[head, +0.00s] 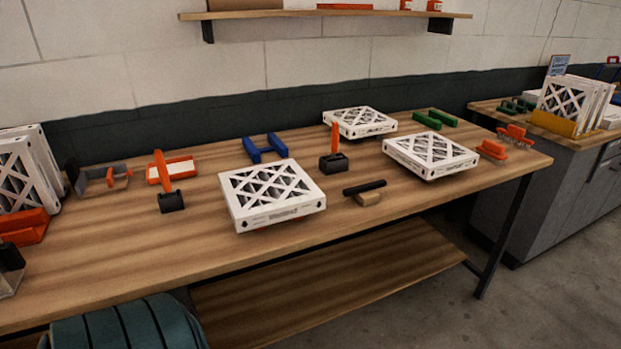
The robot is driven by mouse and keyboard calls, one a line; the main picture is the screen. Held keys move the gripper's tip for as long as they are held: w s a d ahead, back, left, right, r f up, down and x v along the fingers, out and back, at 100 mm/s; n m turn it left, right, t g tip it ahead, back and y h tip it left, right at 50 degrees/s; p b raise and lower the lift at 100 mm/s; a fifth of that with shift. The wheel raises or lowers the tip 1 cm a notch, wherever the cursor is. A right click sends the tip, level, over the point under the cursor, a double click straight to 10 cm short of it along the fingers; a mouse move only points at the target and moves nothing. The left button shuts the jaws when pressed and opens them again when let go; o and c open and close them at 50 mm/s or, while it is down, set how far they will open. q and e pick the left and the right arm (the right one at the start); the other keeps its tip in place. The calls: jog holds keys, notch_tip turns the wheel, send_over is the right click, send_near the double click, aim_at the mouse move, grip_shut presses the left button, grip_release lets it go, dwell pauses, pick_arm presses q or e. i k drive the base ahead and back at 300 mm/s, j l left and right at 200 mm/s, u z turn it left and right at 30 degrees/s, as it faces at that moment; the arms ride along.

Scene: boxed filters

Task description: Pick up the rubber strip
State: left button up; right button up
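A short black strip (364,187), which looks like the rubber strip, lies across a small tan block (368,199) on the wooden workbench (400,240). It is near the bench's front edge, right of the large white-framed filter (272,194). The strip is fully visible, with nothing on top of it. Neither of my grippers shows in the head view.
Two more filters (431,155) (360,122) lie behind and to the right. A black holder with an orange upright (334,162) stands behind the strip. A blue bracket (265,148) and green bracket (435,119) sit farther back. Bare wood lies in front.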

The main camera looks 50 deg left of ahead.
aim_at(352, 191)
jog(key=u, duration=1.25)
